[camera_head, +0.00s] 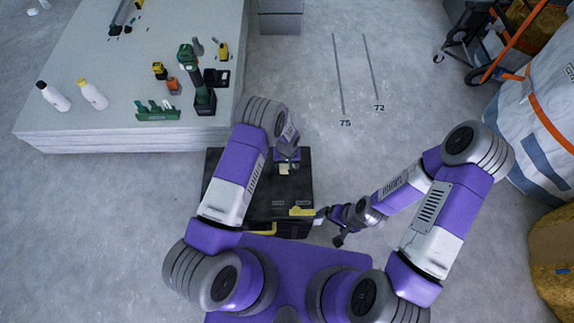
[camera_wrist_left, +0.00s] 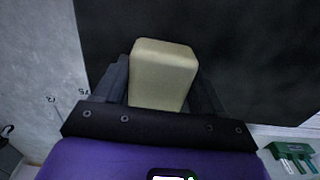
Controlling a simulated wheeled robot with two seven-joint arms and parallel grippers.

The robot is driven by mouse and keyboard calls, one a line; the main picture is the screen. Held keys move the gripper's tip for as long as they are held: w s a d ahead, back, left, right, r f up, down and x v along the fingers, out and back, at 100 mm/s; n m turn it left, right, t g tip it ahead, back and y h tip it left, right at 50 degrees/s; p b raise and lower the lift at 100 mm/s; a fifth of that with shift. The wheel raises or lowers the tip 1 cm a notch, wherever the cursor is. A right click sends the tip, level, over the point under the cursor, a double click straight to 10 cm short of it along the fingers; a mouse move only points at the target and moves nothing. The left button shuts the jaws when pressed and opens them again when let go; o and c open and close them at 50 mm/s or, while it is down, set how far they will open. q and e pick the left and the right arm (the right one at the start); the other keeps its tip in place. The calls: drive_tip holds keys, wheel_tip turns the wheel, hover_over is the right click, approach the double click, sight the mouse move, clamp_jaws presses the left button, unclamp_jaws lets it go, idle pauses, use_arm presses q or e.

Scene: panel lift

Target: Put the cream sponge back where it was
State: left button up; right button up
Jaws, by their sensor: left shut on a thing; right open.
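The cream sponge (camera_wrist_left: 163,75) is a pale block between the two dark fingers of my left gripper (camera_wrist_left: 163,90) in the left wrist view. That gripper is shut on it. In the head view my left gripper (camera_head: 287,163) is over the dark top of a black box (camera_head: 297,188), and a small part of the sponge (camera_head: 284,169) shows below the fingers. I cannot tell whether the sponge touches the box. My right gripper (camera_head: 329,226) is open and empty, beside the box's front right corner.
A thick pale slab stack (camera_head: 110,140) stands at the back left with bottles, a green drill (camera_head: 190,60) and a green rack (camera_head: 157,113) on it. Yellow latches (camera_head: 302,211) are on the box's near side. A large white bag (camera_head: 540,130) stands at the right. The floor between is clear.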

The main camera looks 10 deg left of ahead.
use_arm(q)
drive_tip(key=shift+f, duration=0.35)
drive_tip(key=shift+r, duration=0.15)
drive_tip(key=o, duration=0.9)
drive_tip(key=shift+o, duration=0.2)
wheel_tip(320, 180, up, 12)
drive_tip(key=p, duration=0.4)
drive_tip(key=s+h, duration=0.4)
drive_tip(key=s, duration=1.7)
drive_tip(key=shift+s+r, duration=0.2)
drive_tip(key=shift+r, duration=0.1)
